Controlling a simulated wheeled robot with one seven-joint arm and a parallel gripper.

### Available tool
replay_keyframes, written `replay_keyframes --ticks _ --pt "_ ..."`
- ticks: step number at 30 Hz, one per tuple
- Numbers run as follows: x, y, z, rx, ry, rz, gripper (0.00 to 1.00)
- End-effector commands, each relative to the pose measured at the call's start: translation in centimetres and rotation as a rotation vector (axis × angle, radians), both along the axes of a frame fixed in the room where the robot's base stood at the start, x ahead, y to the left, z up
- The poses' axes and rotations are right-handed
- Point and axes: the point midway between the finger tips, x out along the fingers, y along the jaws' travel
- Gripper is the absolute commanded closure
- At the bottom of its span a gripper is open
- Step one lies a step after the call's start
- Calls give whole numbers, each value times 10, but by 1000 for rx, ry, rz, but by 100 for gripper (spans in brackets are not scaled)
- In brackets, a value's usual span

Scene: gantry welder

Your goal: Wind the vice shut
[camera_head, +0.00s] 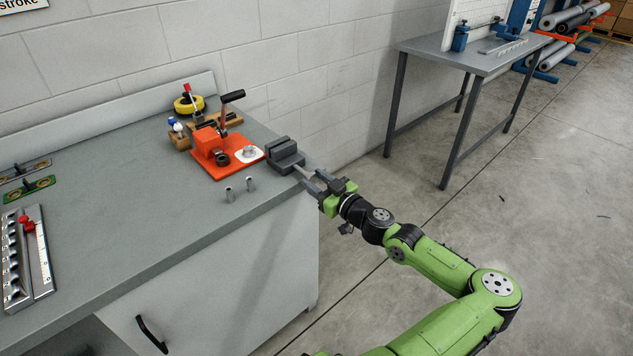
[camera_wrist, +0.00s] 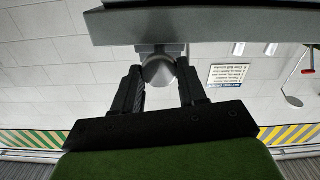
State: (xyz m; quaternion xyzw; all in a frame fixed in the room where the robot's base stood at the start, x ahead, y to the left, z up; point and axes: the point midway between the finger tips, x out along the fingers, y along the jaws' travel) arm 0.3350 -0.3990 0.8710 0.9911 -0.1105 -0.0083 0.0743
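The grey vice (camera_head: 286,152) stands at the right front corner of the workbench. My gripper (camera_head: 312,180) reaches to its near side from the right, with its fingers pointing at the vice. In the wrist view, the round grey end of the vice's screw (camera_wrist: 158,71) lies between the two fingertips of my gripper (camera_wrist: 160,75). The fingers stand apart, one on each side of the round end, very close to it. I cannot tell whether they press on it. The gap between the jaws is hard to make out.
An orange fixture with a black-handled lever (camera_head: 212,148) stands left of the vice on the bench (camera_head: 150,225). Two small metal cylinders (camera_head: 240,189) stand near the front edge. A second table (camera_head: 470,55) is at the back right.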

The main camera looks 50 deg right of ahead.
Motion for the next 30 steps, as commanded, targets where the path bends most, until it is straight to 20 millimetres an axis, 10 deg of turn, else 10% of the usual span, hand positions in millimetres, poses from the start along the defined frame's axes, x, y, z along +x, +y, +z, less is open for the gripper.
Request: replay_keyframes --ticks 4,30 --pt "0 0 0 0 0 0 89" --pt "0 -2 2 477 -104 1 89"
